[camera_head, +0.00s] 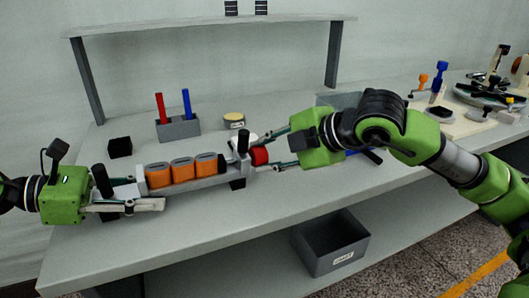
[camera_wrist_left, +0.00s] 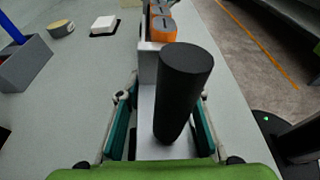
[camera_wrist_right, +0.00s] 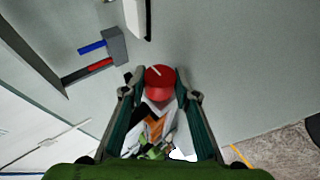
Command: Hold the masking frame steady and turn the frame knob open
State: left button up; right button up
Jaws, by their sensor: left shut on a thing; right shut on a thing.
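The masking frame (camera_head: 209,183) is a long grey bar holding 3 orange blocks (camera_head: 183,170) in a row. A black upright post (camera_head: 102,180) stands at its left end, and another black post (camera_head: 243,142) near its right end. The red frame knob (camera_head: 260,156) sits at the right end; a white line marks its face in the right wrist view (camera_wrist_right: 160,82). My left gripper (camera_head: 140,204) is shut on the frame's left end, with the black post (camera_wrist_left: 182,95) between its fingers in the left wrist view. My right gripper (camera_head: 270,153) is shut around the red knob.
A grey holder (camera_head: 178,130) with a red and a blue stick stands behind the frame. A dark bin (camera_head: 332,245) stands on the lower shelf. The table front is clear.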

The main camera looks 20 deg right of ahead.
jog(key=shift+s+f+t, duration=0.1)
jog(key=shift+f+t, duration=0.1)
jog(key=shift+t, duration=0.45)
jog(key=shift+f+t, duration=0.15)
jog(key=shift+t, duration=0.5)
jog(key=shift+s+a+r+n+t+y, duration=0.1)
jog(key=shift+s+a+n+t+y, duration=0.05)
jog(key=shift+a+n+t+y, duration=0.5)
jog(key=shift+a+r, duration=0.1)
jog(key=shift+a, duration=0.25)
jog(key=shift+d+t, duration=0.65)
jog(key=shift+t, duration=0.1)
jog(key=shift+d+t, duration=0.2)
jog(key=shift+t, duration=0.1)
jog(key=shift+d, duration=0.3)
jog(key=shift+t, duration=0.3)
jog(key=o, duration=0.9)
jog(key=shift+o, duration=1.1)
jog(key=shift+a+f, duration=0.15)
jog(key=shift+f, duration=0.05)
